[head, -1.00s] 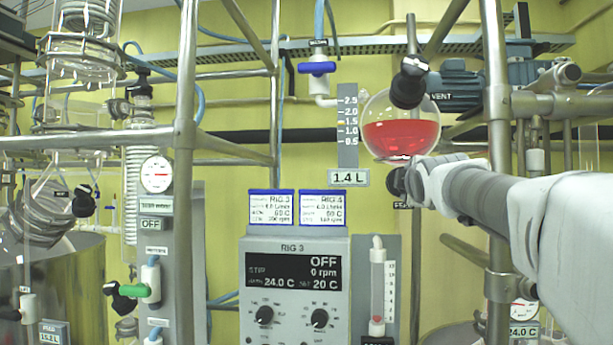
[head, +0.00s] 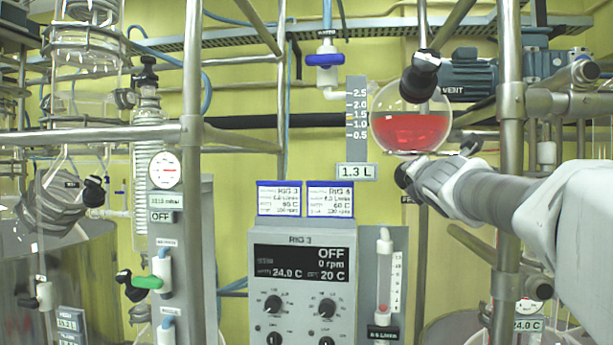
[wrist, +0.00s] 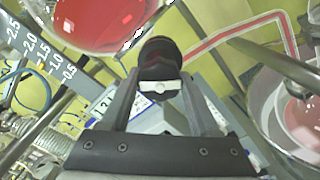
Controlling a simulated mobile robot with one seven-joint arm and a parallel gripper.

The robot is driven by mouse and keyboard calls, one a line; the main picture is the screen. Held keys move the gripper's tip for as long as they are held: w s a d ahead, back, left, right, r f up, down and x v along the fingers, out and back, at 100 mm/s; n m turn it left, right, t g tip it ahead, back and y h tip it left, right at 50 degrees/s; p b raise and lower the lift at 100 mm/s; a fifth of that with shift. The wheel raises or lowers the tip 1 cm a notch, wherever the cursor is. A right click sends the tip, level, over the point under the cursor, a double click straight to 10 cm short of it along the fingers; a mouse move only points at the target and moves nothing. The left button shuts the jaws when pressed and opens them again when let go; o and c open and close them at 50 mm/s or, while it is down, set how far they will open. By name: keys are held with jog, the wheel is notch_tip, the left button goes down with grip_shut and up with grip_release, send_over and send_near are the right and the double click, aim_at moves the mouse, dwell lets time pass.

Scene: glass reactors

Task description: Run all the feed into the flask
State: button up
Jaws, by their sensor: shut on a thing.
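The round glass feed vessel (head: 408,128) hangs at the upper right, partly filled with red liquid. It also shows at the top of the wrist view (wrist: 100,22). The level sign (head: 356,171) beside it reads 1.3 L. Below the vessel is the black feed valve knob (head: 404,176). My gripper (head: 418,178) is shut on this knob, which shows between the fingers in the wrist view (wrist: 160,58). A tube with red liquid (wrist: 235,32) runs to the right. A glass flask (wrist: 262,105) at the wrist view's right edge holds some red liquid.
The black VENT knob (head: 420,74) sits in front of the vessel's top. A steel upright (head: 508,150) and crossbars stand close to my arm. The RIG 3 control box (head: 302,290) reads OFF, 0 rpm. A blue-handled valve (head: 325,59) is left of the vessel.

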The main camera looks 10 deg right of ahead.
jog(key=shift+n, duration=0.7)
jog(key=o, duration=1.4)
jog(key=b+v, duration=0.1)
jog(key=v, duration=1.6)
jog(key=shift+s+r, duration=0.1)
jog(key=shift+s, duration=0.15)
